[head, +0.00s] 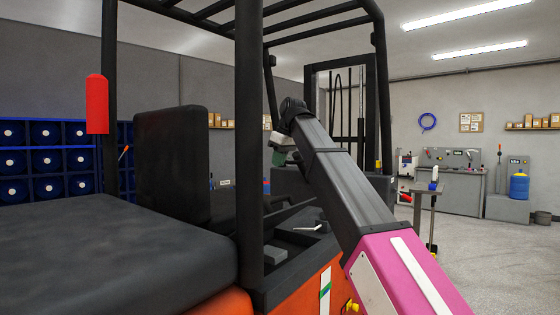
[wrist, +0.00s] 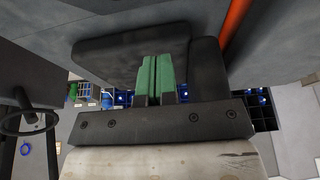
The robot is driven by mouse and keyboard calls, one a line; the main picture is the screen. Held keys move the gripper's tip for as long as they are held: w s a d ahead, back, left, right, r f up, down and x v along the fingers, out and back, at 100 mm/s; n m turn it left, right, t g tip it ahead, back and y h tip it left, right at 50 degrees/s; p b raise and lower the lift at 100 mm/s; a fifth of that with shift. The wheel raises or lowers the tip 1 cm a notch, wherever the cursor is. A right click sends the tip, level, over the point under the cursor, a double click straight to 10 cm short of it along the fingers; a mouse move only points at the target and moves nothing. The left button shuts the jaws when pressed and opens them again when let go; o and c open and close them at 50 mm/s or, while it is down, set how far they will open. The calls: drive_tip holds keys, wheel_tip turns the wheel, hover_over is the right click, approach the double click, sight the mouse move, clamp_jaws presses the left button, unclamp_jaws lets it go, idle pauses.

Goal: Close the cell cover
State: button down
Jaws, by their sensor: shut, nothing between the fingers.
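The orange forklift with a black overhead cage fills the head view. A wide dark padded cover (head: 100,245) lies flat over its rear body at lower left; I cannot tell for sure whether this is the cell cover. My gripper (head: 279,158), with green fingers, is inside the cage, past the front post and right of the seat. In the wrist view my gripper (wrist: 155,64) is shut and empty, its fingers side by side. A dark padded block (wrist: 110,50) lies beyond the fingers; contact cannot be told.
The black seat back (head: 170,165) stands upright behind the cover. A thick cage post (head: 249,140) stands close left of my arm. Blue reel racks (head: 45,160) line the left wall. A workbench (head: 450,190) stands at the right; open floor lies before it.

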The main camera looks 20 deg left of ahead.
drive_tip(key=x, duration=0.2)
drive_tip(key=d+x, duration=0.1)
drive_tip(key=x, duration=0.5)
drive_tip(key=shift+s+d+f, duration=0.3)
drive_tip(key=shift+s+f, duration=0.05)
drive_tip(key=shift+f, duration=0.15)
drive_tip(key=shift+d+f, duration=0.3)
drive_tip(key=shift+f, duration=0.35)
drive_tip(key=shift+s, duration=0.1)
drive_tip(key=shift+s+d+f, duration=0.1)
drive_tip(key=shift+d+f, duration=0.15)
drive_tip(key=s+d+f+y, duration=0.1)
drive_tip(key=d+f, duration=0.2)
drive_tip(key=f, duration=0.2)
drive_tip(key=s+d+f+t+y, duration=0.1)
drive_tip(key=d+f, duration=0.2)
drive_tip(key=f, duration=0.2)
drive_tip(key=s+d+f+y, duration=0.1)
drive_tip(key=d+f+y, duration=0.1)
drive_tip(key=f, duration=0.3)
drive_tip(key=shift+s+d+f+t, duration=0.1)
drive_tip(key=shift+d+f+t, duration=0.15)
drive_tip(key=shift+d, duration=0.5)
